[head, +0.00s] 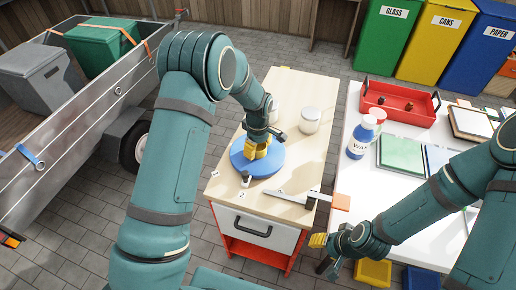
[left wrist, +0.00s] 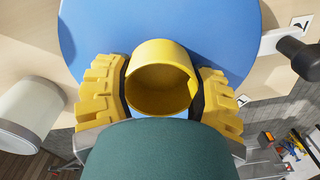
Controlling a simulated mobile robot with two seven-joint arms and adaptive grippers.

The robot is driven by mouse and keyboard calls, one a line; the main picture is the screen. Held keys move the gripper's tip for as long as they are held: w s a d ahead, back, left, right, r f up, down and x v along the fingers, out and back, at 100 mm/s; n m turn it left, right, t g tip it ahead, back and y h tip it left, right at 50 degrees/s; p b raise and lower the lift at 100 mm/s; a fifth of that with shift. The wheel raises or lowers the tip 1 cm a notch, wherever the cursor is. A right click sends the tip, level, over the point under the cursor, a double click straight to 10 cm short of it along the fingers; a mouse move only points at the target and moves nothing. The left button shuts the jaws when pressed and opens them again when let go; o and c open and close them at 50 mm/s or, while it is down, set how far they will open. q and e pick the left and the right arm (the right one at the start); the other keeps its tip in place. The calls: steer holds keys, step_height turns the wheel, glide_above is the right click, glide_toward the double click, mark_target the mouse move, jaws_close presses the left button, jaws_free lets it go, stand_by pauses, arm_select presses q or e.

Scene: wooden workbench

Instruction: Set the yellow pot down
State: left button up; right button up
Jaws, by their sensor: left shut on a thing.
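The yellow pot (left wrist: 160,75) shows in the left wrist view as a short open cylinder, empty inside. My left gripper (left wrist: 160,95) is shut on it, with a yellow padded finger on each side. In the head view my left gripper (head: 257,148) is over the round blue disc (head: 270,170) on the wooden workbench. The blue disc (left wrist: 90,30) also lies behind the pot in the left wrist view. I cannot tell whether the pot touches the disc. My right gripper (head: 322,252) is off the bench's front right corner; its finger opening is unclear.
A white jar (head: 309,121) stands on the bench behind the disc. A small dark-topped object (head: 246,179) and a flat grey tool (head: 295,196) are near the disc's front. A white table (head: 350,185) with a red tray (head: 400,103) and a wax bottle (head: 361,138) is at the right.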

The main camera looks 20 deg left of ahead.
arm_select(q)
steer(key=shift+f, duration=0.15)
steer(key=o, duration=1)
steer(key=shift+r, duration=0.25)
step_height(320, 180, up, 12)
steer(key=shift+f+p, duration=0.1)
steer(key=shift+p, duration=1.05)
